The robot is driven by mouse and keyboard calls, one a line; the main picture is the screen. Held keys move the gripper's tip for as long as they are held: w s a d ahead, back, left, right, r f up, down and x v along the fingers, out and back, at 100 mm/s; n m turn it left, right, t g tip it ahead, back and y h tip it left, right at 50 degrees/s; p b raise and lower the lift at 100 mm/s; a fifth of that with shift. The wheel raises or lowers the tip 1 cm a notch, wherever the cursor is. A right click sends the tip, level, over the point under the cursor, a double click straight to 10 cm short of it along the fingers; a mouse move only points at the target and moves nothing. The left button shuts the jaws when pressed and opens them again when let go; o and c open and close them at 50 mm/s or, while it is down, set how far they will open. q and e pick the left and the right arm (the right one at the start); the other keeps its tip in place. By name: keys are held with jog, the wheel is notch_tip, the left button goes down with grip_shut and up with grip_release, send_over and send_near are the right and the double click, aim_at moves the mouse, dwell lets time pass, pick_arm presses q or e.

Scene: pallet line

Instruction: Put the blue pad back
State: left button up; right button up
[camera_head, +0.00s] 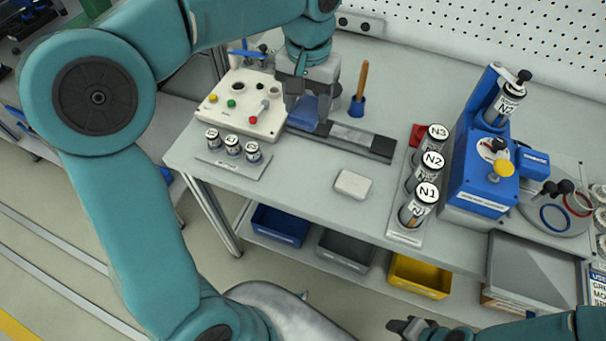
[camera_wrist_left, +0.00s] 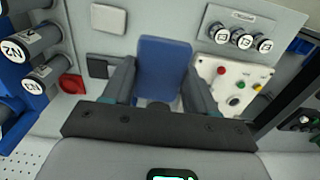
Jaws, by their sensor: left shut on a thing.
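The blue pad (camera_head: 304,113) is between the fingers of my left gripper (camera_head: 308,100), just over the left end of a dark rail (camera_head: 382,148). The wrist view shows the blue pad (camera_wrist_left: 164,68) face-on, with a finger at each side. My left gripper is shut on it. Whether the pad touches the rail is hard to tell. My right gripper (camera_head: 415,326) is at the bottom edge of the head view, away from the table; its jaws are not clear.
A white control box (camera_head: 240,107) stands close left of the left gripper. A wooden-handled tool in a blue holder (camera_head: 357,105) stands behind the rail. A white block (camera_head: 352,184) lies in front. N-marked cylinders (camera_head: 432,160) and a blue machine (camera_head: 483,172) stand right.

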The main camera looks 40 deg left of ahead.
pick_arm(q)
jog(key=shift+s+a, duration=0.25)
jog(key=shift+s, duration=0.15)
jog(key=b, duration=0.1)
send_over(304, 173)
notch_tip(304, 173, down, 15)
jog(key=shift+r, duration=0.1)
notch_tip(304, 173, down, 4)
jog(key=shift+s+r, duration=0.1)
jog(key=shift+r, duration=0.1)
jog(key=shift+f, duration=0.3)
jog(key=shift+f, duration=0.1)
jog(key=o, duration=1.1)
